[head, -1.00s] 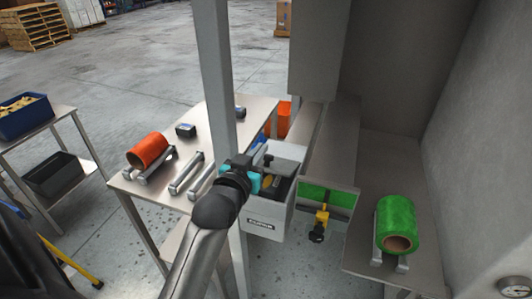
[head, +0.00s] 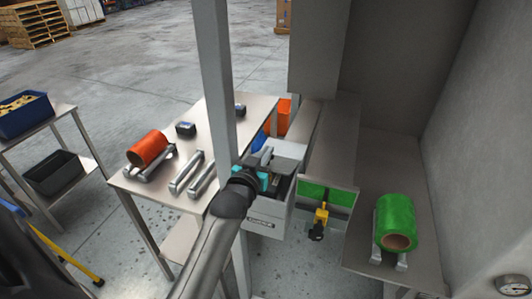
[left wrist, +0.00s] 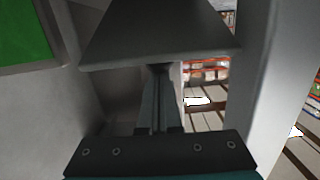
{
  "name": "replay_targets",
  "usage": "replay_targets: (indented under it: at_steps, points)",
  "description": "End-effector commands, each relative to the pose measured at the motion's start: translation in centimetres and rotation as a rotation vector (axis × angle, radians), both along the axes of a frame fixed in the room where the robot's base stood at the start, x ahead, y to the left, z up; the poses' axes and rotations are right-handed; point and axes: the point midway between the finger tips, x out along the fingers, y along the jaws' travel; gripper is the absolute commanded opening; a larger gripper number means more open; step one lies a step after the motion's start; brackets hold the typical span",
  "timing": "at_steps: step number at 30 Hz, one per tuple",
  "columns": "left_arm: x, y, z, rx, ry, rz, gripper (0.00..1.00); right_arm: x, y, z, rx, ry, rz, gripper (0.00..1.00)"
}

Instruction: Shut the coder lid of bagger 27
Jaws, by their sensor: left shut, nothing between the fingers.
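In the left wrist view the shut fingers (left wrist: 160,75) point at a dark grey plate (left wrist: 160,35), probably the lid. My right gripper is not in view.
The grey post (head: 217,85) stands close by my left arm. A steel table (head: 215,125) holds an orange roll (head: 147,146) and metal bars. A green roll (head: 397,222) sits at right, and a yellow-and-black fitting (head: 320,219) hangs by a green panel (head: 326,194).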

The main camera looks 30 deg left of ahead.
Motion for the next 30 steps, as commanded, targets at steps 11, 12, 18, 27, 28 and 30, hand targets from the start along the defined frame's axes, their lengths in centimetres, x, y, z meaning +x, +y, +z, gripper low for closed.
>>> replay_targets:
  at_steps: [11, 12, 18, 27, 28, 30]
  points:
    - [-0.2, -0.1, -0.4, 0.002, -0.014, 0.000, 0.00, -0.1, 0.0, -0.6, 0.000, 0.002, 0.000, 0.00]
    - [-0.3, -0.1, -0.5, 0.004, -0.019, 0.000, 0.00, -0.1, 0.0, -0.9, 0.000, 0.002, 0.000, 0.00]
    - [-0.9, -0.2, -1.6, 0.016, -0.069, 0.000, 0.00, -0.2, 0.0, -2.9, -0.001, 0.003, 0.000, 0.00]
    - [-2.0, -0.5, -3.8, 0.058, -0.242, -0.001, 0.00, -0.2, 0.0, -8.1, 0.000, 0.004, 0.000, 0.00]
    - [-2.1, -0.5, -4.0, 0.065, -0.267, -0.001, 0.00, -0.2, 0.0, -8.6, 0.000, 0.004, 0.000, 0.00]
    - [-2.4, -0.6, -4.4, 0.079, -0.326, -0.001, 0.00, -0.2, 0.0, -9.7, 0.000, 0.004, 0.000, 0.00]
